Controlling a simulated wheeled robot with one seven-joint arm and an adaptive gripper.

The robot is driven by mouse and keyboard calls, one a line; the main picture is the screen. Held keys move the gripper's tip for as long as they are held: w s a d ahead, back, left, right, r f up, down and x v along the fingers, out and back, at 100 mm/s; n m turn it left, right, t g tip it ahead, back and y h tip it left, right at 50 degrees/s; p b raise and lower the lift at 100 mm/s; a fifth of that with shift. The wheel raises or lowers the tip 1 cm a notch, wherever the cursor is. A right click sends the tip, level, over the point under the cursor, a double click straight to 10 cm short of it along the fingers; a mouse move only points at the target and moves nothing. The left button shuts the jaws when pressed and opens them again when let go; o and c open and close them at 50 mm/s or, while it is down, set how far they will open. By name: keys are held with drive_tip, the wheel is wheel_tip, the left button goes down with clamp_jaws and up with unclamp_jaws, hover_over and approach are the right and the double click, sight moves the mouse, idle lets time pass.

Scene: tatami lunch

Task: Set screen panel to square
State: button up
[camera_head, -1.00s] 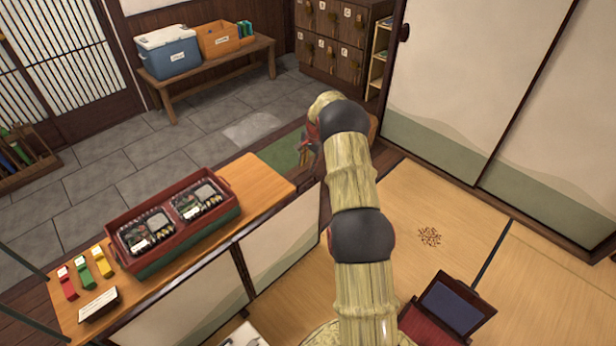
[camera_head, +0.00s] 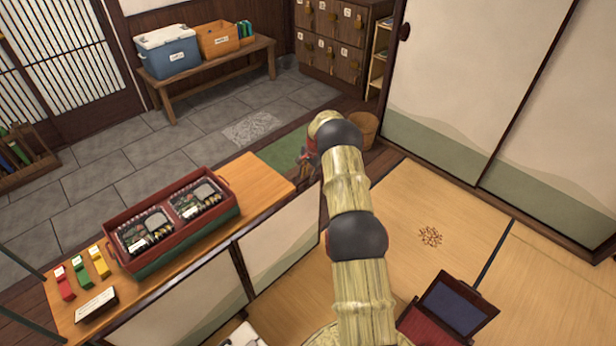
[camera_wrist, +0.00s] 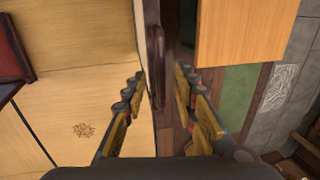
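The low folding screen stands along the near side of the wooden counter. Its pale, dark-framed end panel (camera_head: 281,243) runs up to my arm, and a second panel (camera_head: 190,303) lies nearer at an angle I cannot judge well. In the wrist view the screen's dark upright edge (camera_wrist: 156,50) shows between my fingers. My gripper (camera_wrist: 160,80) is open, with one finger on each side of that edge and a visible gap on both sides. In the head view my gripper (camera_head: 309,158) is small and partly hidden by my arm.
The counter (camera_head: 262,188) carries a red bento tray (camera_head: 222,215), coloured clips and a small sign. A legless chair (camera_head: 448,308) sits on the tatami at lower right. A woven basket (camera_head: 364,130) stands past my arm. The tatami around the brown mark (camera_head: 430,236) is clear.

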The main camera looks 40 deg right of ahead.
drive_tip(key=shift+c, duration=0.5)
clamp_jaws()
idle(0.3)
